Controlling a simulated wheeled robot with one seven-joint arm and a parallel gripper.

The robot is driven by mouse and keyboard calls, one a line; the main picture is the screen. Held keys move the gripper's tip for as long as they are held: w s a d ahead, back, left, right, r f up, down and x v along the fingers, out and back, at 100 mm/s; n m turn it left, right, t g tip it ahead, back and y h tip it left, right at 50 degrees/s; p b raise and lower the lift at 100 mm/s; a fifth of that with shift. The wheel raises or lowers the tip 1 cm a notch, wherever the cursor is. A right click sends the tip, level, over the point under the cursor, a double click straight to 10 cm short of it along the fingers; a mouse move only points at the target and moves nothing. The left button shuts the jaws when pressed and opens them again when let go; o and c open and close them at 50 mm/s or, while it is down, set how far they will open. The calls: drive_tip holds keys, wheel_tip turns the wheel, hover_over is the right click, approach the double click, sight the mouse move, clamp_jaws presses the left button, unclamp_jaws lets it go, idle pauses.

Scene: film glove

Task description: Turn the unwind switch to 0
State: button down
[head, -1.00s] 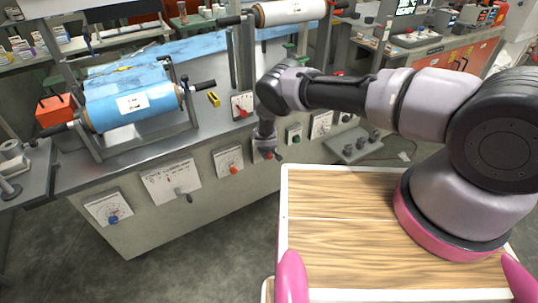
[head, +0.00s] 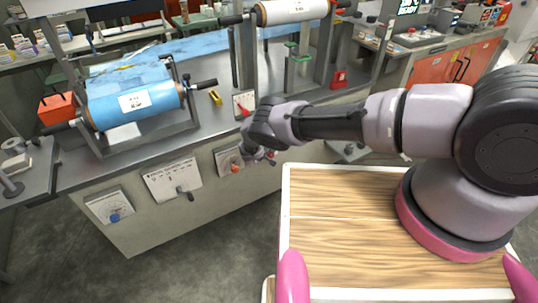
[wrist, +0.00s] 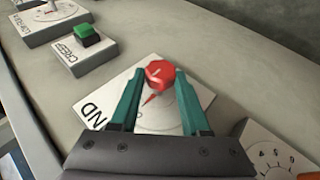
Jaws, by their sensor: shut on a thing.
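A red switch knob (wrist: 159,73) stands out from a white plate (wrist: 90,109) in the wrist view. The plate's lettering ends in "ND"; the rest is covered. A red pointer mark shows on the plate between the fingers. I cannot read which position the knob is at. My gripper (wrist: 161,80) has its two teal fingers closed on the sides of the knob.
A green button box marked CREEP (wrist: 86,38) is beyond the plate. A lever plate (head: 172,178) and a blue-knob dial (head: 112,208) are further left.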

drive_tip(key=shift+c, duration=1.9)
unclamp_jaws()
drive_tip(key=shift+s, duration=0.1)
drive_tip(key=v, duration=1)
drive_tip(key=shift+s+r, duration=0.2)
drive_tip(key=shift+r, duration=0.1)
drive_tip(key=shift+a, duration=0.1)
